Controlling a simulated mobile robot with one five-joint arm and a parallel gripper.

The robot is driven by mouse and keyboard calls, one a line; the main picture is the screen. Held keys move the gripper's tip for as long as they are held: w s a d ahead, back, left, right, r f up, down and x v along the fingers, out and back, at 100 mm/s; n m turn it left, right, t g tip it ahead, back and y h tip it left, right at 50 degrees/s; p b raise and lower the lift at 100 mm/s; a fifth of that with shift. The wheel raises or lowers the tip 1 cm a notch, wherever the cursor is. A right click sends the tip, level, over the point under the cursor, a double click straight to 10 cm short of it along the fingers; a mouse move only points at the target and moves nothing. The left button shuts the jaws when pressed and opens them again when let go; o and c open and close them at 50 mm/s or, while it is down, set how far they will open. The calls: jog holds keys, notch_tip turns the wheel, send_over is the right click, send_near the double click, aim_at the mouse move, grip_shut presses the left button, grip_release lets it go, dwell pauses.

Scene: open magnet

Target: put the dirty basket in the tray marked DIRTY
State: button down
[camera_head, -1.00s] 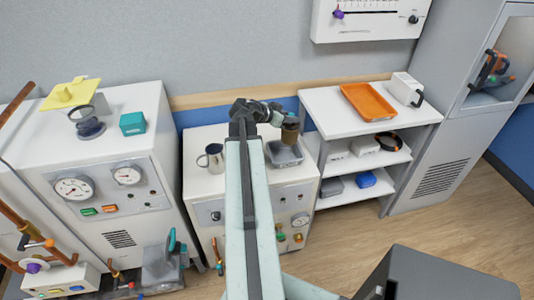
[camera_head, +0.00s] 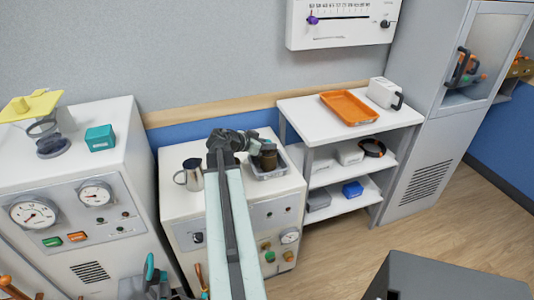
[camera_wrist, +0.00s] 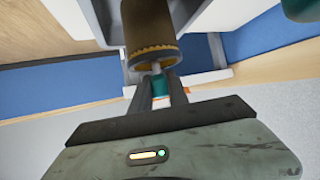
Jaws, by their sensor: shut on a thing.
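A brown cylindrical basket (camera_wrist: 150,28) with a gold-coloured rim is between my gripper's fingers in the wrist view. My gripper (camera_head: 257,148) is shut on it. In the head view the brown basket (camera_head: 268,159) is at the grey tray (camera_head: 272,176) on the middle white cabinet, over or inside its outline. I cannot tell whether it touches the tray floor. No DIRTY marking is readable on this tray. My gripper hides part of the tray's back and left side.
A white shelf unit (camera_head: 300,108) on the right carries an orange tray (camera_head: 348,107) and a white handled box (camera_head: 385,93). A taller machine (camera_head: 60,185) stands left.

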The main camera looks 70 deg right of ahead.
jog(key=shift+f, duration=0.55)
jog(key=c, duration=1.7)
grip_release()
jog(key=shift+f, duration=0.1)
jog(key=o, duration=0.4)
jog(key=shift+r, duration=0.25)
jog(key=p+v, duration=0.6)
jog(key=v, duration=0.6)
jog(key=shift+s+a, duration=0.1)
